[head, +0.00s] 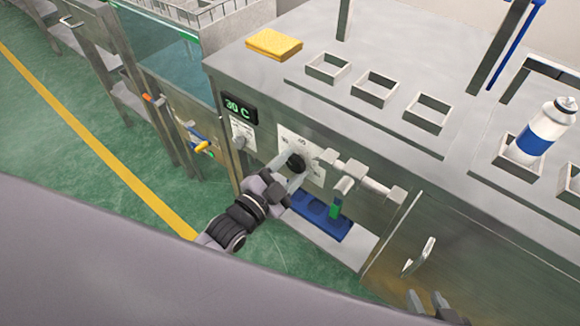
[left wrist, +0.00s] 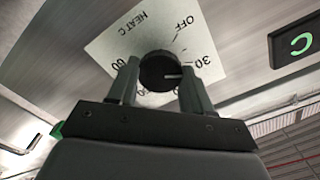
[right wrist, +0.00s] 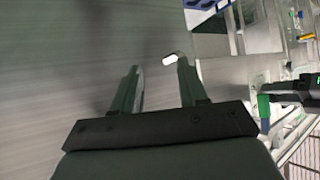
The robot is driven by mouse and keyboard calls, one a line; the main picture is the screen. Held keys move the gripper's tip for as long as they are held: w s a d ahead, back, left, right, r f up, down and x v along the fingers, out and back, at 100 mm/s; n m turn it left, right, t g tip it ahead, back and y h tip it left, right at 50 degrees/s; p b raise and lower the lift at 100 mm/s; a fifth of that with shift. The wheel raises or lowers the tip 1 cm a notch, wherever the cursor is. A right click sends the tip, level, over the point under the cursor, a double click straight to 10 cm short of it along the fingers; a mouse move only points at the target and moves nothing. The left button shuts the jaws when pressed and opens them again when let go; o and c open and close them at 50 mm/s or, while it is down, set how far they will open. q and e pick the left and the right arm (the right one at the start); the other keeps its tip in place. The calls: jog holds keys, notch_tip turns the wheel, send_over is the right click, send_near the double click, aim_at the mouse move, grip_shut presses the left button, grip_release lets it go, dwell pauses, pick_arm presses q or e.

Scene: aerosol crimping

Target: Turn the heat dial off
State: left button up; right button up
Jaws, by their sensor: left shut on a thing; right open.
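The heat dial (left wrist: 158,72) is a round black knob on a white plate (left wrist: 112,42) marked HEAT C, OFF, 30 and 60, seen upside down in the left wrist view. Its white pointer line points right, near the 30 mark and away from OFF. My left gripper (left wrist: 161,76) has its fingers on either side of the knob, shut on it. In the head view the dial (head: 296,162) is on the cabinet front, my left gripper (head: 284,178) at it. My right gripper (right wrist: 158,72) is open and empty, low in front of the cabinet; it shows at the head view's bottom edge (head: 437,306).
A green-digit display (head: 239,109) reads 30 C.

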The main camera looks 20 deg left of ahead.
pick_arm(q)
jog(key=shift+n, duration=0.4)
pick_arm(e)
jog(key=shift+r, duration=0.2)
pick_arm(q)
jog(key=shift+p, duration=0.35)
jog(key=n+p, duration=0.1)
jog(key=n, duration=0.3)
jog(key=shift+p, duration=0.3)
jog(key=n, duration=0.4)
jog(key=shift+p, duration=0.4)
jog(key=shift+n, duration=1.5)
pick_arm(e)
jog(key=shift+s+d+r, duration=0.15)
jog(key=shift+d+r, duration=0.05)
jog(key=shift+r, duration=0.2)
jog(key=shift+s+d+r, duration=0.1)
jog(key=shift+d+r, duration=0.05)
jog(key=shift+r, duration=0.25)
pick_arm(q)
jog(key=o, duration=1)
jog(key=shift+o, duration=0.2)
jog(key=shift+s, duration=0.1)
